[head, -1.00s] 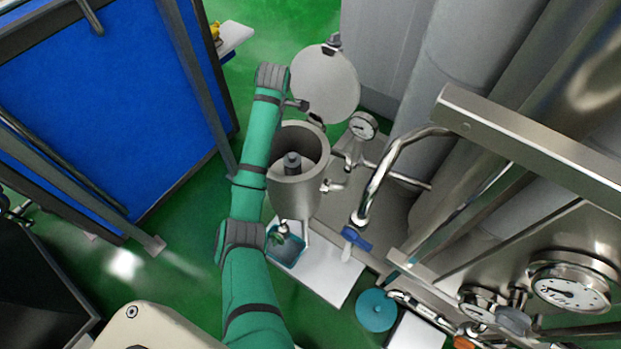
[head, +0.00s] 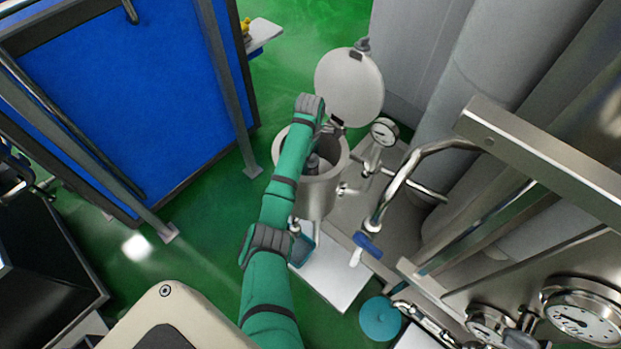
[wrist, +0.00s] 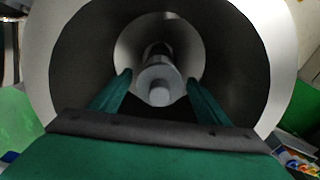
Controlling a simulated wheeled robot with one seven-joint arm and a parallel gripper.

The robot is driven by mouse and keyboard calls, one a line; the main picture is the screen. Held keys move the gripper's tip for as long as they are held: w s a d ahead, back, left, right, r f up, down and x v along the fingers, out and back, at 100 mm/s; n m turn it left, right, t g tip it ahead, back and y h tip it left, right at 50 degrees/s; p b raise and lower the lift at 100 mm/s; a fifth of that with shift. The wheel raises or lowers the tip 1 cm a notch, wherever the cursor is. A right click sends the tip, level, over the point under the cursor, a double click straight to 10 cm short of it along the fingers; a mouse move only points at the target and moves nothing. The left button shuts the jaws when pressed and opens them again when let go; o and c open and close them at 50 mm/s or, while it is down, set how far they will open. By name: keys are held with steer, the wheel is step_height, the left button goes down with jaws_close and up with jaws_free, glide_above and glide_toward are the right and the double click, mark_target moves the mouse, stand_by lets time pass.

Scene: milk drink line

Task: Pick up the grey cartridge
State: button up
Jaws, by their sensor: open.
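The grey cartridge (wrist: 160,86) stands inside a round steel housing, its rounded end facing the wrist camera. In the head view a small part of the cartridge (head: 312,164) shows in the open mouth of the housing (head: 318,196), partly covered by my arm. My gripper (wrist: 159,82) is open, with one green finger to each side of the cartridge in the wrist view. I cannot tell whether the fingertips reach its depth; no contact shows. My fingers are not clearly visible in the head view.
The round lid (head: 349,88) is swung open behind the housing. A pressure gauge (head: 384,131), bent pipes and a blue-handled valve (head: 367,245) stand close to its right. Green floor is free to the left.

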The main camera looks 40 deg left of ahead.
steer(key=shift+f, duration=1)
steer(key=c, duration=1.4)
steer(key=shift+o, duration=0.2)
steer(key=shift+r, duration=0.1)
